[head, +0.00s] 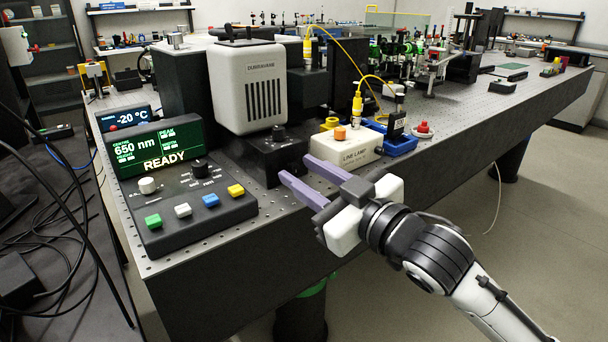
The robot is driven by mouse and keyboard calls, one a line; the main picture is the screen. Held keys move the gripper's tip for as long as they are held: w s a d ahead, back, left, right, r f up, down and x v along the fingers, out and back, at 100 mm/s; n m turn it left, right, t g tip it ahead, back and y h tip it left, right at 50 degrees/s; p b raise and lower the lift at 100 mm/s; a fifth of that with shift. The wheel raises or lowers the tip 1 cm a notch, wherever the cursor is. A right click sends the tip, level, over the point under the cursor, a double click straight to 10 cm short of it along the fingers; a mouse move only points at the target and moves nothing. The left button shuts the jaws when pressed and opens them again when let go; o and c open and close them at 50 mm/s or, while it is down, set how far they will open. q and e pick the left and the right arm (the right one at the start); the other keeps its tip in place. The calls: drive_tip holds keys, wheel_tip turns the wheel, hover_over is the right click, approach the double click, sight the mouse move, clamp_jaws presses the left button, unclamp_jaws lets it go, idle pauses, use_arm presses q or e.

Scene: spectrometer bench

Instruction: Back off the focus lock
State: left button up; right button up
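My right gripper (295,167) reaches in from the lower right over the front edge of the bench. Its two purple fingers are apart with nothing between them, pointing left toward a black block (262,160). A small dark knob (278,132) stands on top of this block, below the white detector housing (248,88). The knob is beyond the fingertips and appears apart from them. I see no label marking the focus lock, so I cannot tell for certain that this knob is it. My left gripper is not in view.
A control console (188,200) with knobs and coloured buttons stands left of the block; its screen (155,148) reads READY. A white line lamp box (346,150) and a blue tray (400,145) sit behind the gripper. A yellow cable (340,48) arches above. The bench front strip (270,215) is clear.

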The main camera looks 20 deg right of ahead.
drive_tip(key=shift+w+a, duration=0.1)
drive_tip(key=shift+w, duration=0.1)
clamp_jaws()
